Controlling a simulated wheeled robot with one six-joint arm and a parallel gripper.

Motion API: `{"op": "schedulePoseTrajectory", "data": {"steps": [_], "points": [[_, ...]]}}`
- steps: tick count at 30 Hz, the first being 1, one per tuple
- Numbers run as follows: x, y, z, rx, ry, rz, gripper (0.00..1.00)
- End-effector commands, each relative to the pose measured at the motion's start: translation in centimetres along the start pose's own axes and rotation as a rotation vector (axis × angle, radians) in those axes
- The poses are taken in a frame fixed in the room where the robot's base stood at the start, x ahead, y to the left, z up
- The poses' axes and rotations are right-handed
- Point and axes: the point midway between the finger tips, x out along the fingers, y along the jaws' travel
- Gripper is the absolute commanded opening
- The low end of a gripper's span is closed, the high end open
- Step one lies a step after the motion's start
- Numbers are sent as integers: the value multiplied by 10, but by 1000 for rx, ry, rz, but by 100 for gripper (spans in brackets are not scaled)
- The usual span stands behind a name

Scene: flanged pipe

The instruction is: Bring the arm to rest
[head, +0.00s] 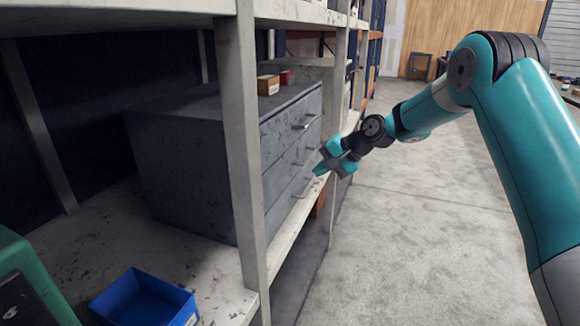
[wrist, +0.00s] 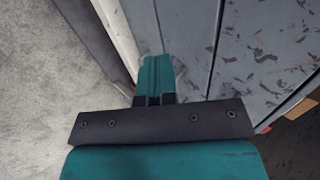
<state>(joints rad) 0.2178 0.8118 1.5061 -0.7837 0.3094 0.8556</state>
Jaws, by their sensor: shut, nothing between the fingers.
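My gripper (head: 319,168) is at the end of the teal arm, in front of the grey drawer cabinet (head: 185,165) on the shelf. Its two teal fingers (wrist: 155,78) lie together in the wrist view, with nothing between them. In the head view the fingers point left toward the drawer fronts, close to the lower handles. I cannot tell whether they touch the cabinet. All of the drawers look closed. In the wrist view the grey drawer fronts (wrist: 245,50) lie beyond and to the right of the fingers.
A shelf post (head: 243,150) stands left of the gripper. A small brown box (head: 268,85) and a red one (head: 286,77) sit on the cabinet. A blue bin (head: 140,302) and a green object (head: 30,275) are at lower left. The concrete floor (head: 430,225) is open.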

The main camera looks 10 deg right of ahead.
Motion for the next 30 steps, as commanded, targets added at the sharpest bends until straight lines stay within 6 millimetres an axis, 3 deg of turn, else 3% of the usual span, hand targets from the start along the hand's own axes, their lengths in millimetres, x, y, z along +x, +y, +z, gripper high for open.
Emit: {"op": "schedulePoseTrajectory", "data": {"steps": [2, 5, 8, 11, 14, 18, 21, 25, 30], "points": [[-2, -3, 3, -9, -3, 3, 0], [-9, -16, 23, -65, -21, 24, 0], [-26, -37, 68, -187, -63, 68, 0], [-52, -53, 132, -356, -126, 128, 0], [-82, -55, 200, -534, -197, 186, 0], [-125, -35, 289, -774, -305, 252, 0], [-152, -10, 338, -918, -377, 287, 0], [-176, 20, 379, -1049, -447, 314, 0], [-188, 39, 399, -1120, -488, 328, 0]]}}
